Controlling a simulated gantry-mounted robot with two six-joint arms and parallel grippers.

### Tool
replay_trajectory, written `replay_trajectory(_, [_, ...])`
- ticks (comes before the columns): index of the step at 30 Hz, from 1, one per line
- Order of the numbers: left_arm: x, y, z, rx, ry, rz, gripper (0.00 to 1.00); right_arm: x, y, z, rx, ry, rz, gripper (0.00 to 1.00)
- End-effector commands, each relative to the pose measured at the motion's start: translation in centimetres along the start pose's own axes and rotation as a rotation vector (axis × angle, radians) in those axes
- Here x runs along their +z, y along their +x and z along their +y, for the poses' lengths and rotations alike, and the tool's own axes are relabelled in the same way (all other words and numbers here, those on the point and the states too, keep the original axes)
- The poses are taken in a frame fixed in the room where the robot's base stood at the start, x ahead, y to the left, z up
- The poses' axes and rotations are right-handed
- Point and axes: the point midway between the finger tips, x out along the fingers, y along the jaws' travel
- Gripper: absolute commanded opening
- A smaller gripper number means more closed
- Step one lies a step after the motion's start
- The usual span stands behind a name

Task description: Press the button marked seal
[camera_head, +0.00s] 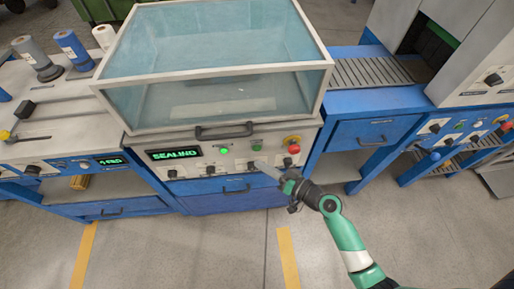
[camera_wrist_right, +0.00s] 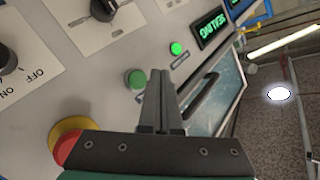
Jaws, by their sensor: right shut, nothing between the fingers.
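The sealing machine's front panel (camera_head: 205,165) carries a dark green button (camera_head: 256,145), which shows in the wrist view (camera_wrist_right: 135,79) with a small label too blurred to read. A brightly lit green light or button (camera_head: 223,150) sits to its left in the head view, and also shows in the wrist view (camera_wrist_right: 176,48). The display (camera_head: 173,153) reads "SEALING" in green. My right gripper (camera_head: 258,165) is shut and empty, its fingertips just in front of the panel near the dark green button. I cannot tell whether they touch the panel. My left gripper is out of view.
A red emergency knob on a yellow base (camera_head: 292,147) sits right of the green buttons, close to my gripper in the wrist view (camera_wrist_right: 72,146). Black knobs (camera_head: 210,170) line the lower panel. A dark handle (camera_head: 225,132) juts out under the clear lid (camera_head: 220,95).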

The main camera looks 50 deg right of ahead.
Motion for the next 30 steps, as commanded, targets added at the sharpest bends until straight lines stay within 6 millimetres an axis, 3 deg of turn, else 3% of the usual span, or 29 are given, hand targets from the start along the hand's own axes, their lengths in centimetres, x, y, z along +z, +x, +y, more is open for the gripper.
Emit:
replay_trajectory(8, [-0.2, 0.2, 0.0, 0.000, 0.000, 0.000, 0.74, 1.1, -1.5, -1.1, -0.001, -0.001, 0.000, 0.00])
replay_trajectory(30, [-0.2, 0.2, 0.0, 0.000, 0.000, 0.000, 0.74, 1.1, -1.5, -1.1, 0.000, 0.000, 0.000, 0.00])
